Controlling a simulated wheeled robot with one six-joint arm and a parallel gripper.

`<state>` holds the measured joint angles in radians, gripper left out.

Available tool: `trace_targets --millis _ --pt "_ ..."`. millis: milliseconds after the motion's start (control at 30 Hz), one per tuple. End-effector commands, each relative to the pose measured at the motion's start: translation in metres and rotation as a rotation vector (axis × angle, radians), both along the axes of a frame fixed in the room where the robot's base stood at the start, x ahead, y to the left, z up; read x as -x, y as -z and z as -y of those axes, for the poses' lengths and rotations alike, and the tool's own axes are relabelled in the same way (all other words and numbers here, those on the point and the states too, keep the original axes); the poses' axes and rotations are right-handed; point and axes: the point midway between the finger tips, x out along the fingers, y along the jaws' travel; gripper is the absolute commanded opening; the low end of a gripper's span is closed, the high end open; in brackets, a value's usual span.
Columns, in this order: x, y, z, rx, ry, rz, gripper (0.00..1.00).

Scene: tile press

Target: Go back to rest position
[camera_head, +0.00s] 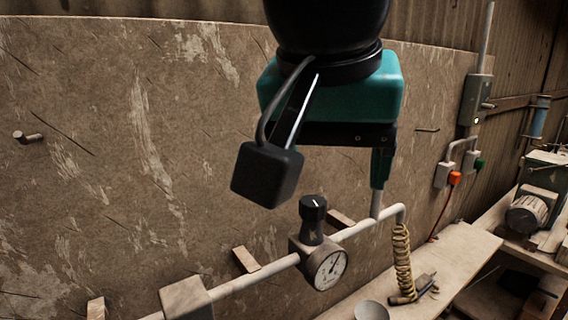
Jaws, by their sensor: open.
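My gripper (328,165) hangs at the top middle of the head view, with a teal body and a black wrist above it. Its right finger shows pointing down; the other finger is hidden behind the black box-shaped camera on my wrist. The jaws are open and I see nothing held. The visible fingertip overlaps the pale pipe in the picture; whether it touches the pipe I cannot tell.
A pale pipe (265,271) with a black-knobbed regulator and gauge (329,267) runs along the worn brown wall panel (90,150). A coiled yellow hose (403,262) hangs over a wooden bench (455,258) with a bowl (371,310). Machinery (528,213) stands at right.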

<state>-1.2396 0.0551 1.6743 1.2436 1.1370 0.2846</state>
Motion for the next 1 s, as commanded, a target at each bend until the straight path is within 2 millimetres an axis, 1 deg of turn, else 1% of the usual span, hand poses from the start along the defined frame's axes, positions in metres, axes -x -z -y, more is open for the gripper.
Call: trace_targets --millis 167,267,367,467,567,600,667,700,767,800,900,1000 --pt "-0.018 0.021 0.016 0.038 -0.077 -0.009 0.76" --pt "-0.029 0.038 0.028 0.062 -0.142 -0.022 0.76" --pt "-0.039 0.059 0.043 0.084 -0.220 -0.042 0.76" --pt "-0.046 0.087 0.060 0.099 -0.315 -0.074 0.76" --pt "-0.046 0.127 0.083 0.093 -0.435 -0.122 0.76" --pt "-0.041 0.146 0.092 0.080 -0.493 -0.148 0.76" --pt "-0.030 0.175 0.104 0.043 -0.585 -0.184 0.76" --pt "-0.019 0.193 0.110 0.009 -0.641 -0.206 0.76" --pt "-0.001 0.215 0.115 -0.051 -0.719 -0.232 0.76" --pt "0.011 0.227 0.116 -0.093 -0.764 -0.244 0.76" --pt "0.039 0.248 0.115 -0.193 -0.848 -0.258 0.76" --pt "0.058 0.256 0.111 -0.264 -0.898 -0.259 0.76"
